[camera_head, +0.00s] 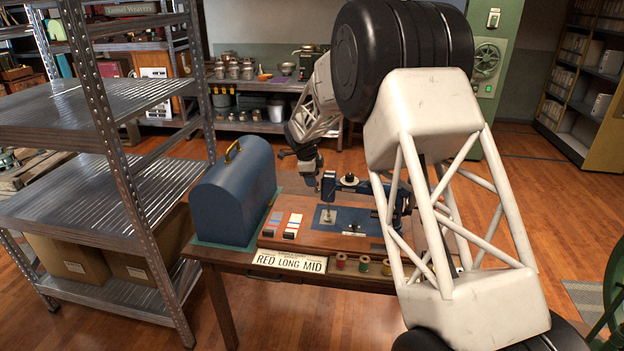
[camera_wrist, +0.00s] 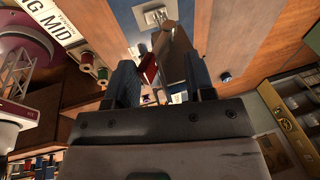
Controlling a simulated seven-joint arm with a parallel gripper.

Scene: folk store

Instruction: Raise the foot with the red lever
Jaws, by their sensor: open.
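The dark blue sewing machine (camera_head: 352,188) stands on a wooden base on the table. Its metal foot area (camera_head: 328,215) is over a blue plate, and a metal plate (camera_wrist: 156,17) shows at the top of the wrist view. The red lever (camera_wrist: 148,70) shows in the wrist view between my blue fingers, close to the left one; whether they touch I cannot tell. My gripper (camera_wrist: 160,78) is open around it. In the head view my gripper (camera_head: 315,182) is at the machine's left end, small and dark, and the lever cannot be made out there.
A blue domed case (camera_head: 235,190) stands left of the machine. Colour swatches (camera_head: 292,225) lie between them. A sign reading "RED LONG MID" (camera_head: 289,262) and several thread spools (camera_head: 363,264) line the front edge. A metal shelf (camera_head: 110,180) stands at left. My arm hides the machine's right side.

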